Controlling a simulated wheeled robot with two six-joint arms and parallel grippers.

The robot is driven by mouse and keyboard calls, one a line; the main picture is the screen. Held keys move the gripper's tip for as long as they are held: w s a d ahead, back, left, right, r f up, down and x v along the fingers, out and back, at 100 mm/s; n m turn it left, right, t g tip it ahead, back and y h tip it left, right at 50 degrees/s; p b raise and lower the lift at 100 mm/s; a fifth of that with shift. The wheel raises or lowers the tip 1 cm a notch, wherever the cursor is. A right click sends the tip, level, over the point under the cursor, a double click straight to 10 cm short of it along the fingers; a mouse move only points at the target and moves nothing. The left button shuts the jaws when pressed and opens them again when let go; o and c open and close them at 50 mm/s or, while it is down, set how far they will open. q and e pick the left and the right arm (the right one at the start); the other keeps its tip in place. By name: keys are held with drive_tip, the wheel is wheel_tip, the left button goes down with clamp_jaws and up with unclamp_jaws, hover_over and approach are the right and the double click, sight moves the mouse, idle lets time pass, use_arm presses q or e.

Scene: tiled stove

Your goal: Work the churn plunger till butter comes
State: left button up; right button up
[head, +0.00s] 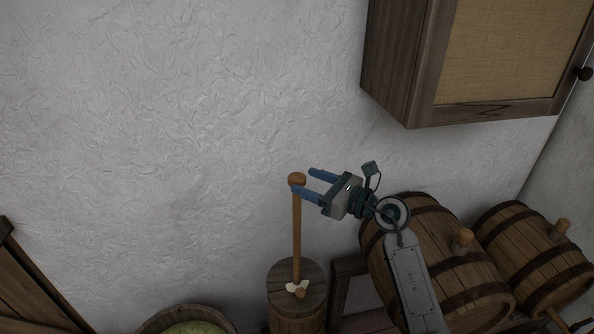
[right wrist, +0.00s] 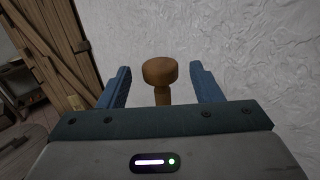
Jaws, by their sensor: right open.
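The wooden churn (head: 299,314) stands at the bottom of the head view, with cream-coloured matter on its lid (head: 284,276). The plunger rod (head: 297,230) rises upright from the lid to a round knob (head: 297,179). My right gripper (head: 300,182) is open at the height of the knob, coming from the right. In the right wrist view the knob (right wrist: 159,71) shows between the two blue fingers, with a gap on each side. The inside of the churn is hidden. My left gripper is not in view.
Two barrels (head: 423,242) (head: 515,227) lie to the right of the churn. A wall cabinet (head: 400,60) hangs above right. A round tub (head: 160,321) with pale green contents stands to the left. The white wall is close behind.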

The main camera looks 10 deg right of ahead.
sight(299, 178)
drive_tip(key=p+x, duration=0.1)
drive_tip(key=x, duration=0.2)
drive_tip(key=shift+w+a+r, duration=0.1)
drive_tip(key=shift+w+a, duration=0.3)
drive_tip(key=shift+c, duration=0.2)
clamp_jaws()
wheel_tip(299, 178, down, 14)
drive_tip(key=b, duration=1.1)
drive_tip(key=shift+s+r, duration=0.1)
